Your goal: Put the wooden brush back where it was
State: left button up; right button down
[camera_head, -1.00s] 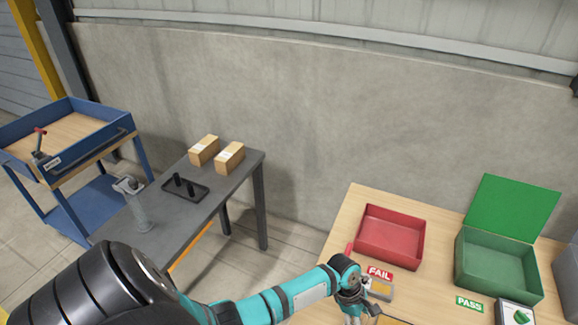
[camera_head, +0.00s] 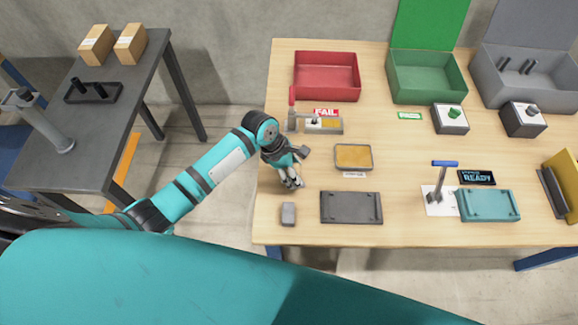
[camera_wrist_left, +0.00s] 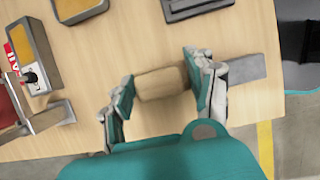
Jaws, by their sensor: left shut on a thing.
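My left gripper (camera_head: 291,180) is low over the left side of the wooden table, between the clamp fixture and a small grey block (camera_head: 288,213). In the left wrist view, its two fingers (camera_wrist_left: 162,88) are shut on the wooden brush (camera_wrist_left: 163,82), a light-brown block lying between them. Its bristles cannot be made out. In the head view the gripper hides the brush. The grey block also shows in the wrist view (camera_wrist_left: 247,68), just beyond the right finger. I cannot tell whether the brush touches the table. My right gripper is not in view.
A yellow-topped tray (camera_head: 353,157) and a dark plate (camera_head: 350,208) lie right of the gripper. The clamp fixture (camera_head: 322,125) and red bin (camera_head: 327,76) are behind it. A blue-handled tool (camera_head: 440,178) and teal fixture (camera_head: 488,205) are farther right. The table's left edge is close.

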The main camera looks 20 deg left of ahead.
pick_arm(q)
jog(key=w+a, duration=0.2)
jog(key=shift+w+f, duration=0.2)
jog(key=shift+w, duration=0.15)
jog(key=f, duration=0.2)
jog(key=shift+w+a+f+b, duration=0.25)
jog(key=shift+a+f+b, duration=0.05)
jog(key=shift+f+b, duration=0.1)
jog(key=shift+f, duration=0.4)
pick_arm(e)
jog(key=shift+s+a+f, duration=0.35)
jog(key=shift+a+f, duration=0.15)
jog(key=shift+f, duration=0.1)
pick_arm(q)
jog(key=o, duration=1)
jog(key=shift+f, duration=0.1)
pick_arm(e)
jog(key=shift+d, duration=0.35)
